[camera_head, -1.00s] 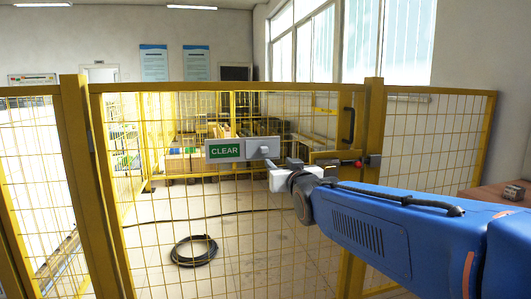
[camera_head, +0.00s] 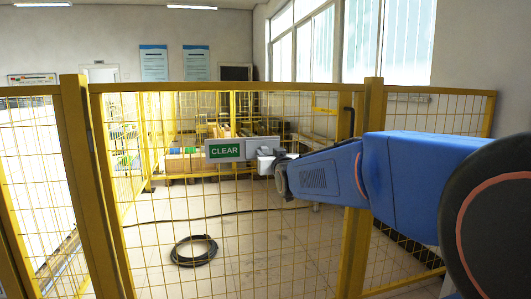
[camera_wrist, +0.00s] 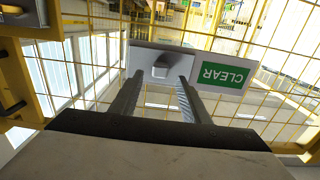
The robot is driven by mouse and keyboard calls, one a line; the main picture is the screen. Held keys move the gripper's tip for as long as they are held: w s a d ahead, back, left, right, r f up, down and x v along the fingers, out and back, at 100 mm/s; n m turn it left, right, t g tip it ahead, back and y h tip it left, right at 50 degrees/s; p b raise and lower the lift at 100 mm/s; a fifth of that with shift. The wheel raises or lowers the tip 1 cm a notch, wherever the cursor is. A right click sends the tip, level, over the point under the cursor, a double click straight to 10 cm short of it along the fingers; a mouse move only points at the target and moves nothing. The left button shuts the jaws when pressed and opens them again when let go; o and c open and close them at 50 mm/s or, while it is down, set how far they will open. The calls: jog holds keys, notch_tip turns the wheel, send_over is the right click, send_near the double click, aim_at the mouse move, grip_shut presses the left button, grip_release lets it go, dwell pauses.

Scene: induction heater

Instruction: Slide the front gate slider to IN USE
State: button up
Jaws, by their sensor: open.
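The front gate slider (camera_head: 249,147) is a grey plate on the yellow mesh gate, right of a green CLEAR sign (camera_head: 224,150). In the wrist view the slider plate (camera_wrist: 195,62) is tilted, with a small grey knob (camera_wrist: 161,69) sticking out and the CLEAR sign (camera_wrist: 222,77) to its right. My gripper (camera_wrist: 160,78) is open, with one finger on each side of the knob. I cannot tell whether the fingers touch it. In the head view my gripper (camera_head: 267,161) covers the right part of the slider.
The yellow gate post (camera_head: 371,110) stands right of the slider, partly behind my arm. Behind the mesh, a coiled black hose (camera_head: 194,251) lies on the floor and wooden boxes (camera_head: 185,163) stand farther back.

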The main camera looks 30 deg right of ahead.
aim_at(265, 150)
jog(key=shift+x, duration=2.2)
grip_shut()
